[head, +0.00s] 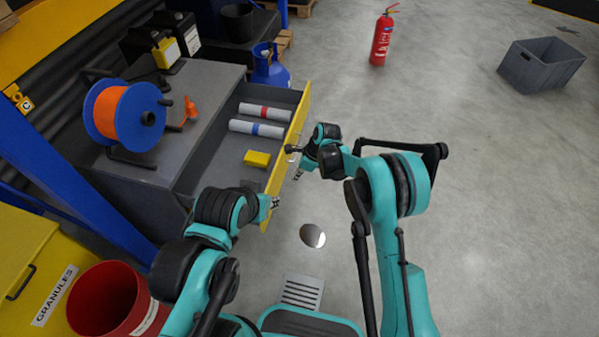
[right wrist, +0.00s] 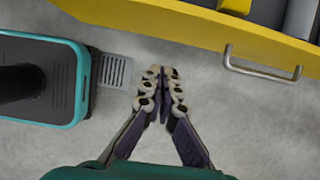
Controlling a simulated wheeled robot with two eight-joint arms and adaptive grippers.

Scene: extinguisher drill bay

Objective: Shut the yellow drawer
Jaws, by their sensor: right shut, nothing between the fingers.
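My right gripper (head: 297,176) is close to the outer side of the front. In the right wrist view my right gripper (right wrist: 161,75) is shut and empty, apart from the handle and to its left. My left gripper (head: 275,202) is near the front's near end; its fingers are too small to read.
Two white rolls (head: 257,128) and a yellow box (head: 257,159) lie in the drawer. An orange cable reel (head: 118,112) stands on the cabinet. A red bucket (head: 105,300) is at lower left. A fire extinguisher (head: 382,40) and grey crate (head: 541,68) stand on open floor.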

